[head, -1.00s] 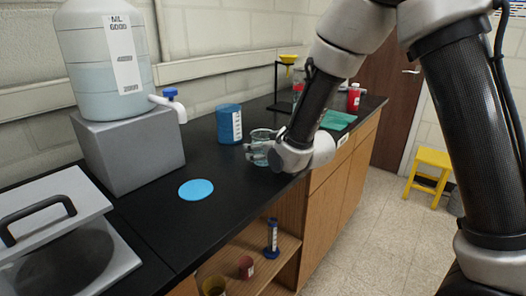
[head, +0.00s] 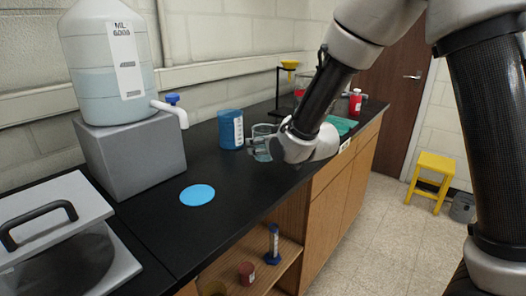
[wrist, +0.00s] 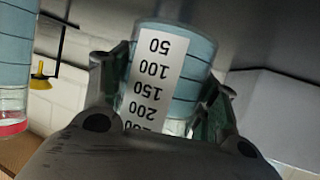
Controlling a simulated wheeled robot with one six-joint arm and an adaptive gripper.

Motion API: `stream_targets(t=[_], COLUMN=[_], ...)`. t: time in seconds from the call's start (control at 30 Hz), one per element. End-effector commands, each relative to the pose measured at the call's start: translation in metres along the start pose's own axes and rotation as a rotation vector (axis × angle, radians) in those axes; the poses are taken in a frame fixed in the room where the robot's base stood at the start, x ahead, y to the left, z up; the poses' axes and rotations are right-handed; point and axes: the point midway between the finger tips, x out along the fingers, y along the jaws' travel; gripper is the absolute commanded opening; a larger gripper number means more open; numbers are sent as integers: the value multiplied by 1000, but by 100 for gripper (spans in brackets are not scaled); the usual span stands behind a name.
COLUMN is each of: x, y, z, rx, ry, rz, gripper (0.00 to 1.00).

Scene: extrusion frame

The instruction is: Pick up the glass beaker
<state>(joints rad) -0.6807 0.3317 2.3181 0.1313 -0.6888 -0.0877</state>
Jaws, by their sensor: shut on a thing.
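The glass beaker (head: 262,146) is clear and bluish, above the black bench beside the blue container. In the wrist view the beaker (wrist: 180,52) appears upside down, with a white label reading 50, 100, 150, 200. My gripper (head: 278,143) is shut on its sides, with one finger on each side of the glass in the wrist view (wrist: 167,90). The beaker looks roughly upright and slightly raised off the bench. The gripper hides part of its right side in the head view.
A blue disc (head: 197,195) lies on the bench nearer to me. A large jug (head: 108,70) with a tap sits on a grey block (head: 135,160). A funnel stand (head: 278,85) and red bottle (head: 355,103) stand farther back.

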Motion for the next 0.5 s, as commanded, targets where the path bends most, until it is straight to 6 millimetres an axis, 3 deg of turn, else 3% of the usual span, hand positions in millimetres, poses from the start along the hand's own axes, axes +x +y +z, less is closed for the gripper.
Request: stream_targets(t=[0.5], x=[-19], y=[1], z=[-47], rx=[0], ry=[4], rz=[0], gripper=[34])
